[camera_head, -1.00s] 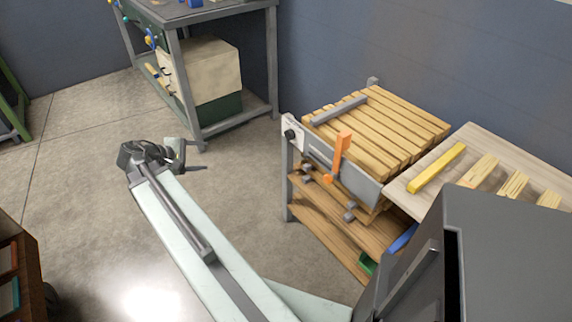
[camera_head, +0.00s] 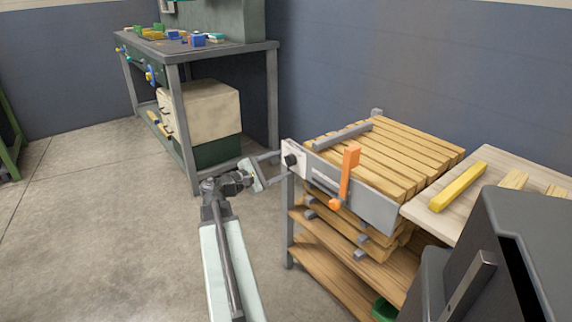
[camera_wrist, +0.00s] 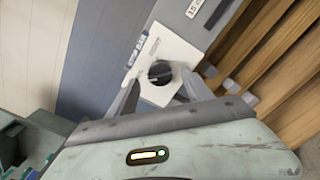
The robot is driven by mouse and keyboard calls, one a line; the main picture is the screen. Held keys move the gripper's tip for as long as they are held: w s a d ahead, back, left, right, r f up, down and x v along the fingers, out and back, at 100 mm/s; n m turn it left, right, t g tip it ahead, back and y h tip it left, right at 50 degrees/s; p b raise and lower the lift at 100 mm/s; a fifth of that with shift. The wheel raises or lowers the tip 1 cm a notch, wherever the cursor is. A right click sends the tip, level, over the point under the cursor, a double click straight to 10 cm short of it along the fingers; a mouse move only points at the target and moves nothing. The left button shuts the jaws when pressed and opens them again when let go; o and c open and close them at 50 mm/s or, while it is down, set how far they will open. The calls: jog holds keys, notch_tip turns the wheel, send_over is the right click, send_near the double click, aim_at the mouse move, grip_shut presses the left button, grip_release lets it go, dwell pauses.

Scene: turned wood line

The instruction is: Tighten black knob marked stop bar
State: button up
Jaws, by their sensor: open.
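The black knob (camera_head: 290,160) sits on a white plate (camera_head: 296,150) at the left end of the slatted wooden rack's grey front rail. In the wrist view my gripper (camera_wrist: 162,80) has one finger on each side of the knob. I cannot tell whether they touch it.
An orange lever (camera_head: 347,175) stands on the rail right of the knob. A pale board with a yellow bar (camera_head: 458,187) is at the right. A grey workbench (camera_head: 175,75) stands behind at the left. The floor (camera_head: 90,210) at the left is clear.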

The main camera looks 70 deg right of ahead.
aim_at(289, 161)
jog(key=shift+x, duration=1.35)
grip_shut()
jog(key=shift+m, duration=0.4)
jog(key=m, duration=0.8)
jog(key=shift+f, duration=0.1)
jog(key=m, duration=0.5)
jog(key=shift+a, duration=0.1)
jog(key=shift+m, duration=2.2)
